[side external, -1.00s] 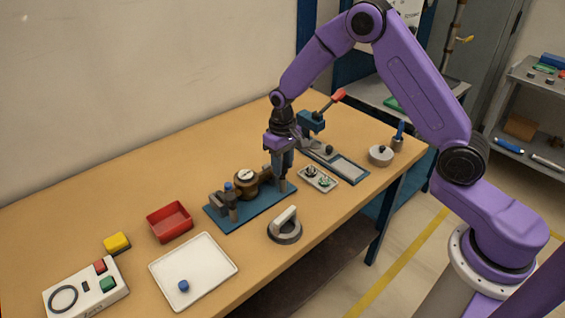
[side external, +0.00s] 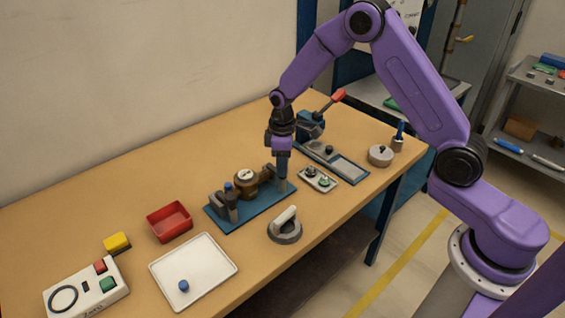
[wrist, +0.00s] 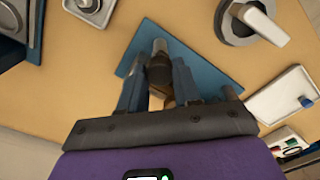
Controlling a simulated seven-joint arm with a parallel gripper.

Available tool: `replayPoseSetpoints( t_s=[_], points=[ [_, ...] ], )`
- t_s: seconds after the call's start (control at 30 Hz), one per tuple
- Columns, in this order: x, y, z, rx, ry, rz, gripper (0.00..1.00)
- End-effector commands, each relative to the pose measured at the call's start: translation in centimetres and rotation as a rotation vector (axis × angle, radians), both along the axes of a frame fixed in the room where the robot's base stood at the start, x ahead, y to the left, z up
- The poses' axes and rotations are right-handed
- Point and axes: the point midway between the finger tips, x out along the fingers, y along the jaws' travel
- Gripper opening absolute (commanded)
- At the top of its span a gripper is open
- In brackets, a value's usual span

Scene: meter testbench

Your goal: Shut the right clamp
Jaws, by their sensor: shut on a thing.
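The blue fixture plate (side external: 258,214) lies on the bench with a brass meter (side external: 244,177) near its middle. The left clamp (side external: 229,204), with a blue knob, stands at the plate's left end. My gripper (side external: 282,183) points down over the plate's right end, where it hides most of the right clamp. In the wrist view, my gripper's fingers (wrist: 158,80) stand on either side of the right clamp's dark part (wrist: 159,71) and are shut on it. A grey post (wrist: 159,46) shows just beyond. The clamp's exact angle is hard to tell.
A small tray with round parts (side external: 319,181) sits right of the plate. A grey ring with a pale handle (side external: 285,229) stands in front. A red bin (side external: 169,224) and white tray (side external: 205,280) lie left. A blue-based device with a red lever (side external: 338,96) stands behind.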

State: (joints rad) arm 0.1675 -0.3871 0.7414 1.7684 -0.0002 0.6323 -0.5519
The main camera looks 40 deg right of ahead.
Motion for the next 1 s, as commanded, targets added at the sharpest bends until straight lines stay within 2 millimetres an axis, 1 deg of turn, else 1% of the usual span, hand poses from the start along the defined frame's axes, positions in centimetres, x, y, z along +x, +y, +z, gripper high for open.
replayPoseSetpoints(
  t_s=[0.2,0.57,0.6,0.63,0.67,1.0],
  points=[
    [0.06,0.02,0.11,0.001,-0.002,0.029,0.02],
    [0.08,0.03,0.11,0.000,-0.003,0.032,0.02],
    [0.08,0.03,0.11,0.000,-0.003,0.032,0.42],
    [0.09,0.03,0.11,0.000,-0.003,0.031,0.52],
    [0.08,0.03,0.11,0.000,-0.003,0.031,0.58],
    [0.05,0.02,0.27,0.001,-0.002,0.029,0.58]
  ],
)
